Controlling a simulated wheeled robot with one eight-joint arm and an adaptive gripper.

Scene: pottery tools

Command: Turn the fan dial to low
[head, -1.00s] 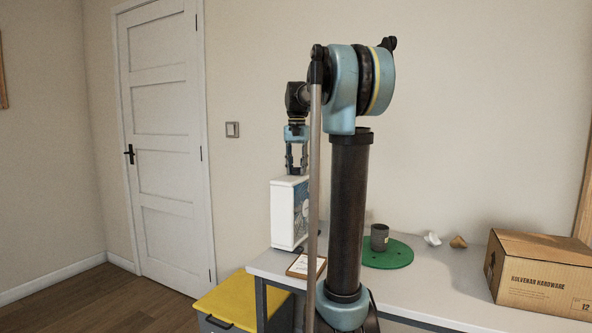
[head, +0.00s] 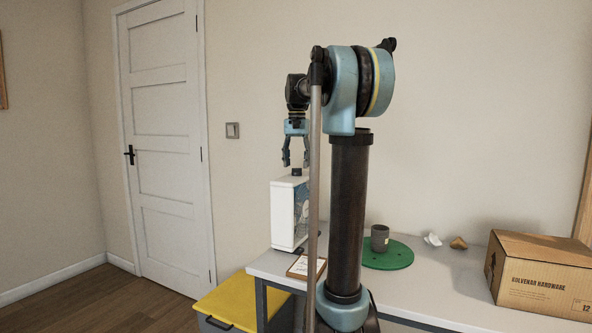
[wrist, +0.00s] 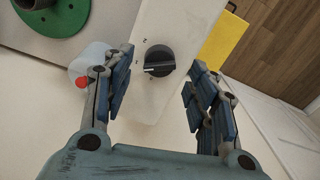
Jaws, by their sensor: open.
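The fan dial is a black round knob (wrist: 159,61) with a pale pointer line, on the top face of a white box-shaped fan (wrist: 165,20). In the wrist view the pointer line lies toward the left; small marks beside it are too small to read. In the head view the dial (head: 297,172) stands up from the top of the white fan (head: 283,215). My gripper (head: 296,165) is open and points down above the dial, apart from it. In the wrist view the dial lies between and beyond the two fingers of my gripper (wrist: 160,90).
The fan stands on a grey table (head: 430,290) by a clipboard (head: 306,267). A green disc (head: 400,256) with a grey cup (head: 379,238) and a cardboard box (head: 545,275) are to the right. A yellow-lidded bin (head: 240,300) stands below left.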

